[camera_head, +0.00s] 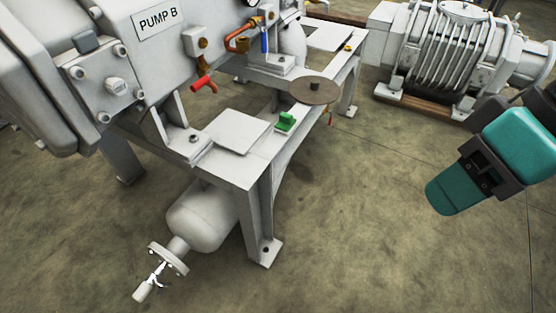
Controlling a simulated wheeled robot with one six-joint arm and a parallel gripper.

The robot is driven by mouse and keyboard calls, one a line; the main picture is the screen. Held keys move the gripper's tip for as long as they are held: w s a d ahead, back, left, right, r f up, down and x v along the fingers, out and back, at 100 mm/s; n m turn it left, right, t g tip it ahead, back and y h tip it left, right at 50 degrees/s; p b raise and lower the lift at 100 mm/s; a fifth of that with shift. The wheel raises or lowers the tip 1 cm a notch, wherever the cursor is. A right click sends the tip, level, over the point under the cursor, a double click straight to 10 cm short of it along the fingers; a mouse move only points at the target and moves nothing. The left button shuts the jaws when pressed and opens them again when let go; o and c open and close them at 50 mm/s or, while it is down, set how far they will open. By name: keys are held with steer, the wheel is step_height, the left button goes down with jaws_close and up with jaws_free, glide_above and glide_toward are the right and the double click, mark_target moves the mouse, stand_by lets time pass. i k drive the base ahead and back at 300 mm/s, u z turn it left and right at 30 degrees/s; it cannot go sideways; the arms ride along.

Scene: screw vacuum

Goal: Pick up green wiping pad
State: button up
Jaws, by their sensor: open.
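The green wiping pad (286,121) is a small green block with a raised part on top. It lies on the grey frame (236,170) below Pump B, between a square pale plate (238,131) and a round brown disc (315,91). Nothing touches it from above, and it shows clearly. Part of my teal and black arm shows at the right, well apart from the pad and over the floor. I see no gripper fingers in this view.
The Pump B housing (122,70) rises behind and left of the pad. A red-handled valve (203,84) juts out above the frame. A grey cylinder (201,216) hangs below. Another ribbed machine (450,50) stands at the back right. The floor in front is clear.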

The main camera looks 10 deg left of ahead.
mark_target(286, 124)
steer(key=k, duration=0.25)
steer(key=u, duration=0.75)
steer(key=i, duration=0.75)
steer(key=u, duration=0.85)
